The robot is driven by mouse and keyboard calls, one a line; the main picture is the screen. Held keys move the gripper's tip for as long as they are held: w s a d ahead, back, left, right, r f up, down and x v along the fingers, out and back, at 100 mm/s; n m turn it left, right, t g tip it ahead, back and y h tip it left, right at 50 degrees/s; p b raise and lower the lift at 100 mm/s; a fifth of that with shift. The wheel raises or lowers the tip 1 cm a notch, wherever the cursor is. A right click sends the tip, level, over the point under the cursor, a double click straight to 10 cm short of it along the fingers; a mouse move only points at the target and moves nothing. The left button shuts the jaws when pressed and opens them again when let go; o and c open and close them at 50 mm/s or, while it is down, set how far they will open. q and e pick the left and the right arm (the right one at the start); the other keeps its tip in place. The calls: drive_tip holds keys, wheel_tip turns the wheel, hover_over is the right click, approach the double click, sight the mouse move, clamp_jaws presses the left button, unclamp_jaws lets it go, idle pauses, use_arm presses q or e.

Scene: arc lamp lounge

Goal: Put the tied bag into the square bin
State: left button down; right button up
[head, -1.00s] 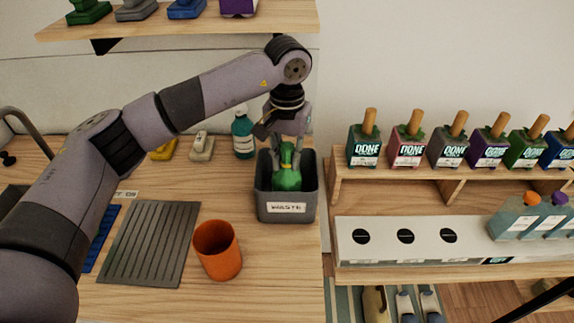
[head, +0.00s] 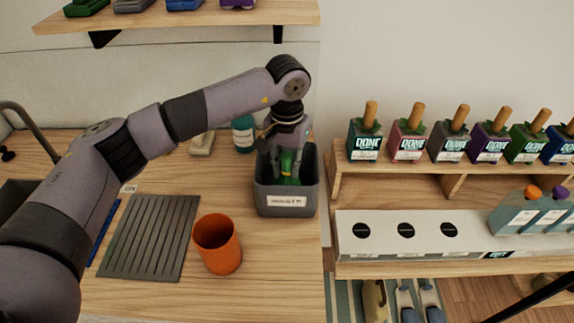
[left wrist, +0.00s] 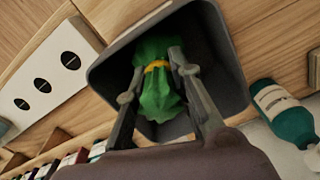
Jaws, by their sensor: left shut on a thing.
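The tied bag (left wrist: 158,95) is green with a yellow tie around its neck. In the head view the bag (head: 288,172) is mostly hidden by my gripper and the bin's front wall. The square bin (head: 287,201) is dark grey with a white label and stands at the counter's right edge. The bin also surrounds the bag in the left wrist view (left wrist: 231,60). My left gripper (head: 287,155) points down into the bin's opening and is shut on the bag near its tie. The fingers show on both sides of the neck in the left wrist view (left wrist: 155,68). My right gripper is not in view.
An orange cup (head: 217,244) and a grey ribbed mat (head: 150,237) are on the counter left of the bin. A teal bottle (head: 243,135) stands behind the bin. A shelf (head: 200,18) hangs above. A rack with several labelled bottles is at right.

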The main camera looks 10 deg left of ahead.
sight(287, 153)
use_arm(q)
drive_tip(key=c, duration=1.4)
unclamp_jaws()
drive_tip(key=shift+r+p, duration=0.2)
drive_tip(key=shift+p, duration=0.2)
drive_tip(key=shift+r+p, duration=0.6)
drive_tip(key=shift+r, duration=0.1)
drive_tip(key=shift+r+b, duration=0.85)
wheel_tip(287, 153, up, 9)
drive_tip(key=shift+r+b, duration=0.1)
drive_tip(key=shift+b, duration=1.1)
drive_tip(key=shift+r, duration=0.25)
